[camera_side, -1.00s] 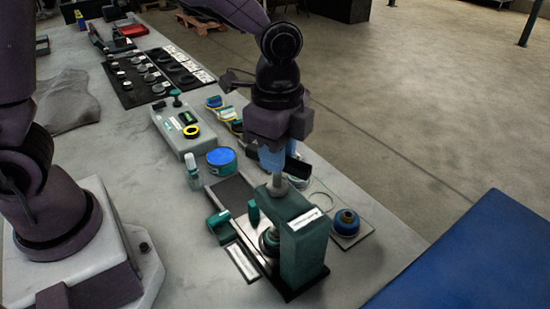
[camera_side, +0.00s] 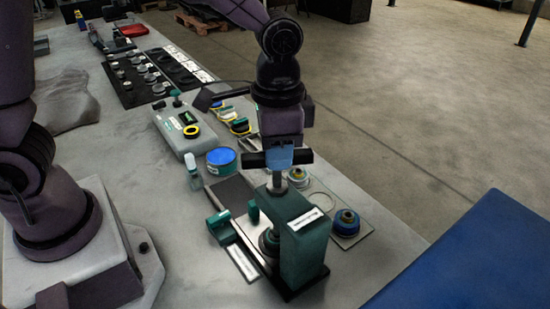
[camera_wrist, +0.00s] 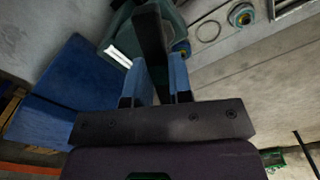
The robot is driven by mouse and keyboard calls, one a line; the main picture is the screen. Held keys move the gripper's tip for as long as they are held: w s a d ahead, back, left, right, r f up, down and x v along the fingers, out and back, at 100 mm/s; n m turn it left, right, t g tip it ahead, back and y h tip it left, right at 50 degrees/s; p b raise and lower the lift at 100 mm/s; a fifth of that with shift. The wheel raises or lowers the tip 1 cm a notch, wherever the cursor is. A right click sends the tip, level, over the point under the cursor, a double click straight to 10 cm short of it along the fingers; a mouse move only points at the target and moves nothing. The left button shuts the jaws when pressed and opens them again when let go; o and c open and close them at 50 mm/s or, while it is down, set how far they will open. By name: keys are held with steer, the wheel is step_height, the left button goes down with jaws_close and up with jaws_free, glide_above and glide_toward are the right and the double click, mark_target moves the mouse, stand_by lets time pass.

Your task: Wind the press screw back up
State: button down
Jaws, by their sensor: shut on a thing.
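The green press (camera_side: 305,240) stands upright on a dark base plate near the bench's front edge. Its grey screw (camera_side: 279,183) rises from the top of the frame. My gripper (camera_side: 279,168) points down over it, its light-blue fingers shut on the screw's upper end. In the wrist view my two blue fingers (camera_wrist: 158,75) stand on both sides of a dark upright piece, with the green press (camera_wrist: 183,18) beyond. The exact contact at the fingertips is hidden. Under the press arm, a round metal part (camera_side: 269,241) is partly hidden by the frame.
A blue-and-brass part (camera_side: 346,221) sits on a plate right of the press. A blue-lidded tin (camera_side: 221,160) and a small bottle (camera_side: 193,172) stand behind on the left. A green block (camera_side: 221,226) lies left of the press. A blue surface (camera_side: 470,260) is at the right.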

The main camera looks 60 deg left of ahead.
steer(key=n, duration=0.3)
steer(key=shift+r, duration=0.15)
stand_by(0.3)
steer(key=c, duration=1)
jaws_free()
steer(key=shift+c, duration=0.2)
steer(key=shift+r, duration=2.7)
